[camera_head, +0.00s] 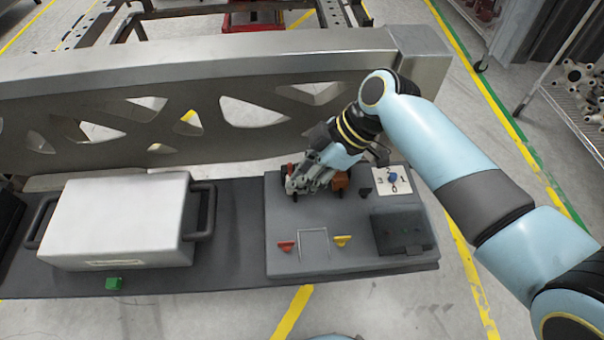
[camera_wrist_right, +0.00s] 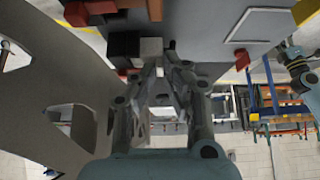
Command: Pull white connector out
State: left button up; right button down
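The white connector (camera_wrist_right: 151,48) is a small pale block in the right wrist view, beside a black block (camera_wrist_right: 123,46). My right gripper (camera_wrist_right: 153,68) reaches to it, and its fingers draw together at the connector. They appear closed on its near end, though the contact is partly hidden. In the head view my right gripper (camera_head: 303,184) is over the back left of the grey fixture board (camera_head: 310,262), pointing down, and hides the connector. My left gripper does not show in the head view.
An orange block (camera_head: 340,182), a black peg (camera_head: 365,193) and a numbered dial plate (camera_head: 392,180) are right of the gripper. Red (camera_head: 286,246) and yellow (camera_head: 343,240) pieces lie in front. A white case (camera_head: 120,220) stands left. A metal beam (camera_head: 200,65) rises behind.

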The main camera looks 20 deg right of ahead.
aim_at(303, 200)
jog(key=shift+s, duration=0.1)
jog(key=shift+s+a+p, duration=0.2)
jog(key=shift+s+p, duration=0.25)
jog(key=shift+s, duration=0.25)
jog(key=c, duration=1.4)
grip_release()
jog(key=shift+o, duration=0.2)
jog(key=shift+w, duration=0.1)
notch_tip(303, 200, up, 6)
jog(key=p, duration=0.5)
jog(key=shift+p, duration=0.4)
